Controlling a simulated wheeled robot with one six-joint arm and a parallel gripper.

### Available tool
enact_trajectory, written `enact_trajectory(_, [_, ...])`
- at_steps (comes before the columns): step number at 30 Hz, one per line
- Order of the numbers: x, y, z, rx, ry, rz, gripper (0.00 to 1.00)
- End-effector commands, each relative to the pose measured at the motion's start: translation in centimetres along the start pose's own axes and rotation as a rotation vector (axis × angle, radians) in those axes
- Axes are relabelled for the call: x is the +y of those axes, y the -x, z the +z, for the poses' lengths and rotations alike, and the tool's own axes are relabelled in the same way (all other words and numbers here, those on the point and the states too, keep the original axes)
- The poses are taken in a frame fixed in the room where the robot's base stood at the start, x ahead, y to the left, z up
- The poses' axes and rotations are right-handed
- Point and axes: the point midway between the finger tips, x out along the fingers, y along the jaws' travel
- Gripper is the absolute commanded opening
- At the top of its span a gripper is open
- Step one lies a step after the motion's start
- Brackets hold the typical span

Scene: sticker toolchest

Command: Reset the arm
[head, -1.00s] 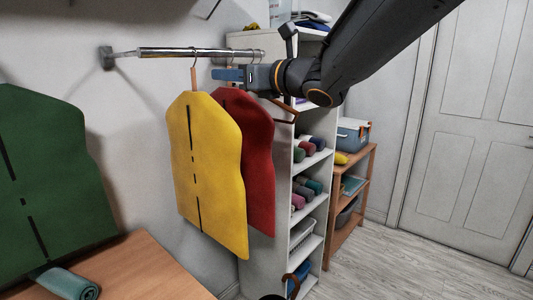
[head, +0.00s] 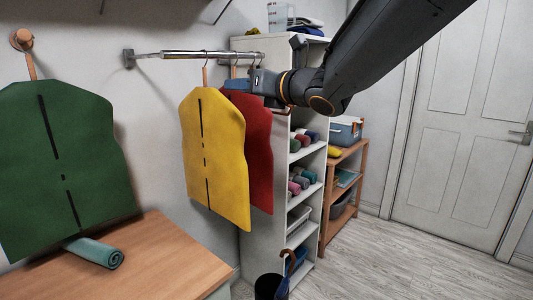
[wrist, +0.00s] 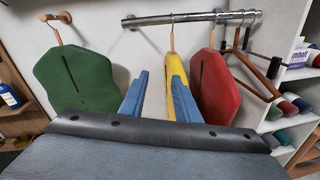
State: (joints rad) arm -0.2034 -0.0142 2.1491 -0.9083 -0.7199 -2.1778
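My gripper (head: 238,84) is in front of the shelf side, near the wall rail. In the wrist view its two blue fingers (wrist: 158,95) stand apart, with nothing held. A yellow garment (head: 215,155) hangs from the rail and shows beyond the fingers in the wrist view (wrist: 180,68). A red garment (head: 260,150) hangs behind it, partly hidden in the head view; it also shows in the wrist view (wrist: 213,88). I cannot tell the exact gap between the fingers and the garments.
A metal rail (head: 195,55) juts from the wall. A green garment (head: 65,165) hangs from a peg above a wooden surface (head: 150,258) bearing a teal roll (head: 95,252). An empty hanger (wrist: 250,72) hangs by the shelf (head: 262,235). Floor by the door (head: 455,130) is clear.

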Motion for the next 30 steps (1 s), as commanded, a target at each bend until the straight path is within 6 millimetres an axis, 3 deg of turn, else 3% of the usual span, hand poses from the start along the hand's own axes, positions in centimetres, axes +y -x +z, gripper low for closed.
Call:
enact_trajectory(8, [-5.7,1.7,-4.2,0.047,-0.375,-0.202,0.29])
enact_trajectory(14, [-11.3,5.2,-10.1,0.049,-0.825,-0.459,0.29])
enact_trajectory(18, [-15.3,10.1,-16.6,-0.015,-1.274,-0.739,0.29])
enact_trajectory(22, [-17.2,15.6,-22.9,-0.144,-1.679,-1.022,0.29])
enact_trajectory(26, [-17.1,21.5,-29.0,-0.348,-2.046,-1.324,0.29])
enact_trajectory(30, [-15.0,27.5,-34.5,-0.645,-2.347,-1.650,0.29])
